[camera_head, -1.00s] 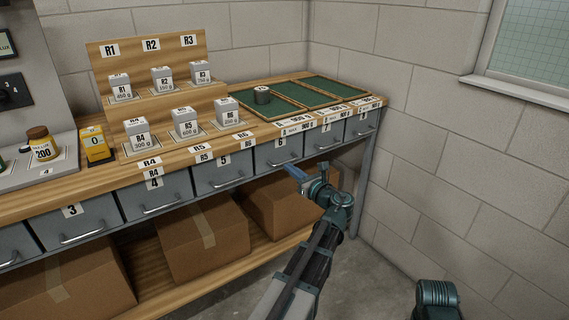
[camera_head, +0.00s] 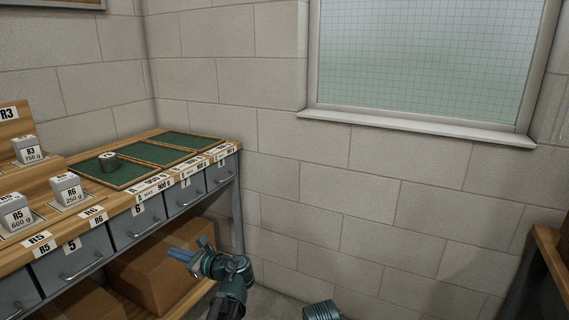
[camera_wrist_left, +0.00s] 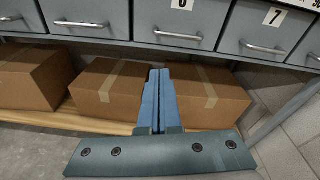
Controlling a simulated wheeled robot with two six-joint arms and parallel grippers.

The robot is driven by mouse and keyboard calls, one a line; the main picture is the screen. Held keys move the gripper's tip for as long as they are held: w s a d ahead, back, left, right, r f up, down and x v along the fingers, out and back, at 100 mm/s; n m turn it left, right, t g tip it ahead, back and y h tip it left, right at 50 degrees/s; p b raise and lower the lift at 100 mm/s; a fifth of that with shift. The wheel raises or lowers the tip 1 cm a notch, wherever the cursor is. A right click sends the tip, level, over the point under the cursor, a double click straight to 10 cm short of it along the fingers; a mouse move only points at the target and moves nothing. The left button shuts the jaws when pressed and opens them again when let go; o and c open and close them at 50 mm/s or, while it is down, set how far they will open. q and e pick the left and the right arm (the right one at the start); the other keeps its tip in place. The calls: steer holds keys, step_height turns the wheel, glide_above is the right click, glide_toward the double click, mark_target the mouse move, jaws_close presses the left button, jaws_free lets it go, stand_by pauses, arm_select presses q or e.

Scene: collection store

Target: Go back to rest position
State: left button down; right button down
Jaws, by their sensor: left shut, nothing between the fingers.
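My left gripper (camera_head: 183,256) is low in the head view, in front of the bench drawers. Its blue fingers are together with nothing between them. The fingers also show shut in the left wrist view (camera_wrist_left: 157,100), pointing at cardboard boxes on the lower shelf, apart from them. A teal and black joint at the bottom of the head view (camera_head: 322,311) is part of my own body. My right gripper is not seen.
The wooden bench has green trays (camera_head: 152,155) with a grey cylinder (camera_head: 109,162) on the nearest one. Grey drawers (camera_head: 137,220) line its front. A cardboard box (camera_head: 150,275) sits below. A block wall and window (camera_head: 425,60) fill the right side. A wooden edge (camera_head: 552,265) stands far right.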

arm_select(q)
steer(key=s+d+f+n+g+h, duration=0.2)
steer(key=s+d+f+n+h, duration=0.25)
steer(key=d+f, duration=0.3)
steer(key=s+d+f+n+g+h, duration=0.1)
steer(key=s+d+f+n+h, duration=0.3)
steer(key=s+d+f+n, duration=0.25)
steer(key=s+d+f+n+g+h, duration=0.25)
steer(key=s+d, duration=0.25)
steer(key=d, duration=0.3)
steer(key=s+d+f+n+g+h, duration=0.1)
steer(key=s+d+f+n+h, duration=0.15)
steer(key=s+d, duration=0.4)
step_height(320, 180, up, 34)
steer(key=w+d+p, duration=0.1)
steer(key=w+p, duration=0.1)
steer(key=p, duration=3.1)
steer(key=shift+w+p, duration=0.25)
steer(key=shift+p, duration=0.15)
steer(key=shift+h, duration=0.25)
